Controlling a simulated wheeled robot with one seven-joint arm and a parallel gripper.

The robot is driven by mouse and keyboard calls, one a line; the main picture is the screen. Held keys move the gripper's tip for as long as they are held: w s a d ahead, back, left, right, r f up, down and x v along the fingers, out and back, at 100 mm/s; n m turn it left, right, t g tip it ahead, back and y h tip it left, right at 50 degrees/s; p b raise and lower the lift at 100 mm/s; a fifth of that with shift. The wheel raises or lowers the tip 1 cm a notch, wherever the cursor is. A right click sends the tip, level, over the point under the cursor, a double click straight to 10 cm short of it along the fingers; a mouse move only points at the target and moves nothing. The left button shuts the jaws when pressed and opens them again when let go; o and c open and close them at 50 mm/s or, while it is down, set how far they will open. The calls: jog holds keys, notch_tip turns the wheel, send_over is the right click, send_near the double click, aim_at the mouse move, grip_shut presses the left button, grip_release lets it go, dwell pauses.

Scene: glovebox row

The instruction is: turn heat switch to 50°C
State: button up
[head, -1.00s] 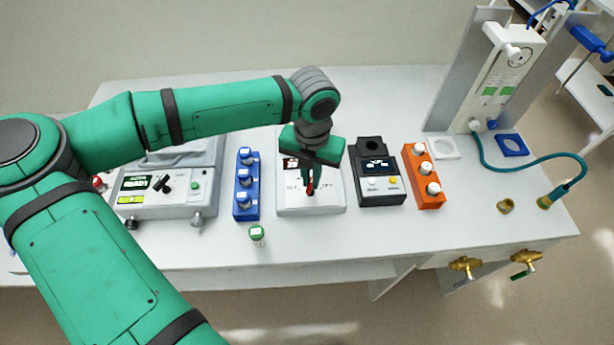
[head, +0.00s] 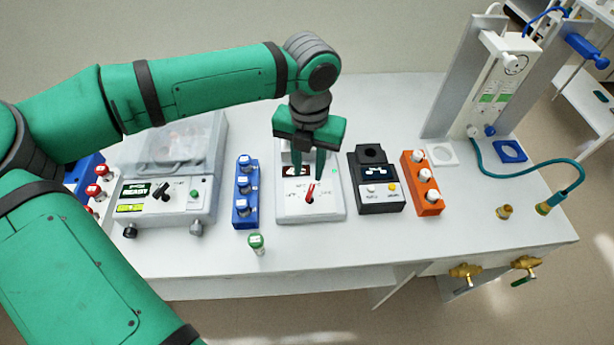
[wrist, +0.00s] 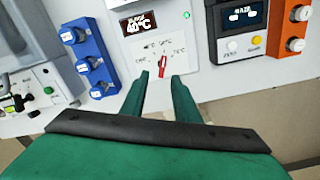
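The heat switch is a red pointer knob (head: 310,192) on the sloped face of a white heater box (head: 330,207). In the wrist view the red knob (wrist: 163,66) points up, leaning slightly right, toward the upper labels. Those labels are small; the right one looks like 75°C and the left one like OFF. The dark display (wrist: 137,24) appears to read 40°C. My gripper (head: 306,176) is open and empty, above the box. In the wrist view its two fingers (wrist: 160,84) stand apart on either side below the knob, not touching it.
A green-capped vial (head: 256,243) stands in front on the bench.

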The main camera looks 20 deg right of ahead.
notch_tip(320, 180, up, 3)
jog(key=shift+s+r, duration=0.15)
jog(key=shift+r, duration=0.05)
jog(key=shift+d, duration=0.1)
dwell(0.6)
